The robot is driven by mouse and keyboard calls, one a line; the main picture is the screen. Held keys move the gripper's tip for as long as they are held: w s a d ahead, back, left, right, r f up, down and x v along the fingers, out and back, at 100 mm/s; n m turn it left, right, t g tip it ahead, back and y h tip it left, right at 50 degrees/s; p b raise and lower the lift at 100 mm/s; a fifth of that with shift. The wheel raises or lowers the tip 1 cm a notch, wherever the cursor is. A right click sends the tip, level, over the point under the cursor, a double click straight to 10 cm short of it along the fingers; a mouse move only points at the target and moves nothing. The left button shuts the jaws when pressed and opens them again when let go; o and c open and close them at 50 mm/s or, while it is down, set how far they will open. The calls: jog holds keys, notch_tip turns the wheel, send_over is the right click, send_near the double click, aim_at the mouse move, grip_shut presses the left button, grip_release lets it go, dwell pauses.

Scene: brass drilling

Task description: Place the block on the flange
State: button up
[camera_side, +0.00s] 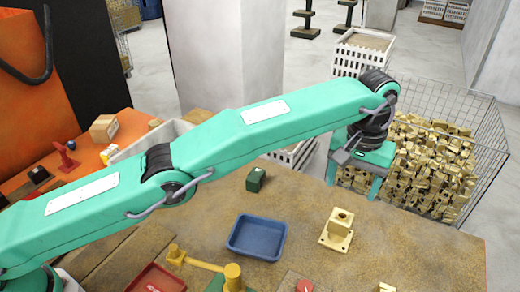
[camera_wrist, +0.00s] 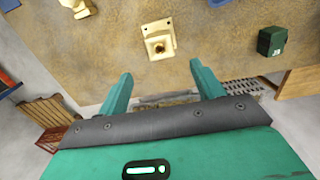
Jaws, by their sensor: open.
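A brass piece (camera_side: 339,228) stands upright on the bench, in front of my gripper in the side view. It has a flat base plate with holes and a squarish body with a round, open top. I cannot tell whether block and flange are separate parts there. The wrist view shows this brass piece (camera_wrist: 158,42) from above, just beyond my fingertips, with a dark hole in its top. My gripper (camera_side: 353,185) points down, with its fingers apart and nothing between them. The open fingers also show in the wrist view (camera_wrist: 161,70). Another brass piece (camera_wrist: 77,8) is cut off at the top edge.
A dark green block (camera_side: 255,180) sits left of my gripper, also in the wrist view (camera_wrist: 272,40). A blue tray (camera_side: 257,238) lies left of the brass piece. A wire cage (camera_side: 480,125) full of brass parts stands behind the bench. Bench right of the brass piece is clear.

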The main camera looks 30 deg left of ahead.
jog(key=shift+r, duration=0.1)
jog(key=s+a+r+t, duration=0.1)
jog(key=a+r, duration=0.5)
jog(key=a, duration=0.3)
jog(key=s+a+r+t+h, duration=0.1)
jog(key=a+r, duration=0.5)
jog(key=a, duration=0.3)
jog(key=s+a+r+t, duration=0.1)
jog(key=a+r, duration=0.5)
jog(key=a, duration=0.3)
jog(key=s+a+f+t, duration=0.1)
jog(key=s+a+f, duration=0.1)
jog(key=s+a, duration=0.95)
jog(key=s+a+f, duration=0.2)
jog(key=s+f, duration=0.2)
jog(key=s, duration=0.2)
jog(key=s+a+f+t+y, duration=0.1)
jog(key=s+a+f, duration=0.2)
jog(key=s, duration=0.3)
jog(key=shift+a+f+t, duration=0.25)
jog(key=shift+f+t, duration=0.05)
jog(key=shift+f, duration=0.25)
